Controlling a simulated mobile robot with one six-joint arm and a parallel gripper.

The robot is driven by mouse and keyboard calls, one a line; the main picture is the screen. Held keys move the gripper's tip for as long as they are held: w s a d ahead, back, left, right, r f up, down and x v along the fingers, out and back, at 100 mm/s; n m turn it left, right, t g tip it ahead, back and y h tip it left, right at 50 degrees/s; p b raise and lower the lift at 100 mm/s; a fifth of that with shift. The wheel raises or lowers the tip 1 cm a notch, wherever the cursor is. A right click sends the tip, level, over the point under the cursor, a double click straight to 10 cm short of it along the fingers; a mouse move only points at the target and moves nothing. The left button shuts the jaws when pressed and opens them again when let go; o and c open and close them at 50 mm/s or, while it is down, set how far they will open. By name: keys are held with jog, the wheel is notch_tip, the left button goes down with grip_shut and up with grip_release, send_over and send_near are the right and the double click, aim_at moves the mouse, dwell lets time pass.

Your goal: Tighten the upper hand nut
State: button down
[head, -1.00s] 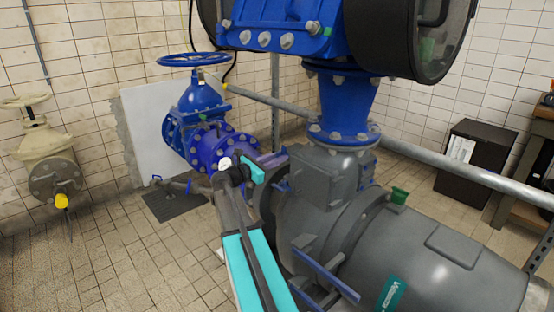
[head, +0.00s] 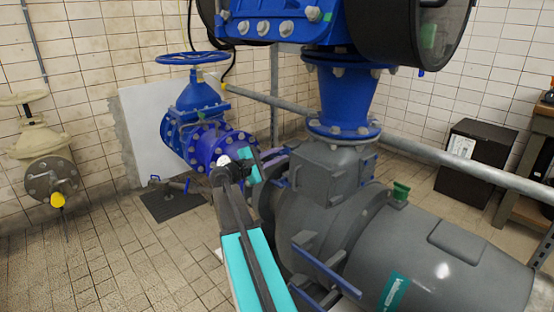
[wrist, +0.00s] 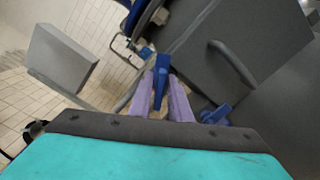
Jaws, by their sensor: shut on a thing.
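In the wrist view, a blue hand nut (wrist: 160,80) with a long flat handle sits between the purple fingers of my gripper (wrist: 163,92). My gripper is shut on it. A second blue hand nut (wrist: 215,114) is to the right, apart from the fingers, beside the grey pump housing (wrist: 205,50). In the head view, my gripper (head: 273,155) reaches the left side of the grey pump housing (head: 325,170). The held nut is too small and covered to make out there.
A blue valve with a handwheel (head: 192,58) stands behind my gripper. A blue pipe (head: 343,95) rises from the pump. A grey rail (head: 440,165) runs behind the pump. The tiled floor (head: 130,250) at left is mostly clear.

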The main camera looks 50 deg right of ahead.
jog(key=m+b, duration=0.2)
jog(key=m, duration=0.1)
jog(key=m+b, duration=0.1)
jog(key=shift+s+f, duration=0.1)
jog(key=shift+f, duration=0.15)
jog(key=shift+m+b, duration=0.55)
jog(key=shift+m, duration=0.65)
jog(key=shift+r, duration=0.1)
jog(key=c, duration=1.8)
grip_release()
jog(key=shift+c, duration=0.2)
jog(key=w+a+p, duration=0.1)
jog(key=a+p, duration=0.1)
jog(key=a, duration=1.1)
jog(key=shift+a, duration=0.4)
jog(key=shift+p, duration=0.3)
